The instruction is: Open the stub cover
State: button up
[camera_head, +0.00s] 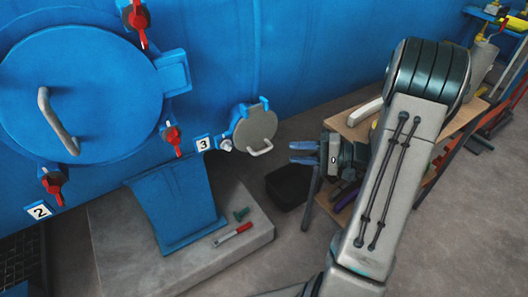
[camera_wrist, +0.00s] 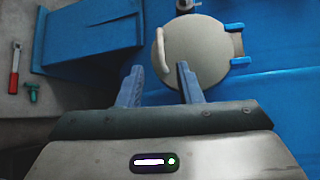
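The stub cover (camera_head: 258,126) is a small round grey disc on a short stub of the blue vessel, beside the label "3". It is shut against the stub. Its pale curved handle (camera_head: 260,151) sticks out low on the cover. My gripper (camera_head: 294,153) is to the right of the handle, with a small gap between them. In the wrist view, my gripper (camera_wrist: 159,70) is open and empty. The cover (camera_wrist: 205,50) is ahead of it, and the handle (camera_wrist: 160,54) lines up between the two blue-grey fingertips.
A large blue round door (camera_head: 80,90) with red clamps (camera_head: 172,138) is at the left. A blue support (camera_head: 178,205) stands on a concrete block (camera_head: 130,255) with a red tool (camera_head: 233,234) and a green fitting (camera_head: 241,214). A black box (camera_head: 288,186) and wooden shelf (camera_head: 455,130) are near my arm.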

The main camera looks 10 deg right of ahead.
aim_at(266, 151)
jog(key=x, duration=1)
jog(key=shift+a, duration=0.25)
grip_shut()
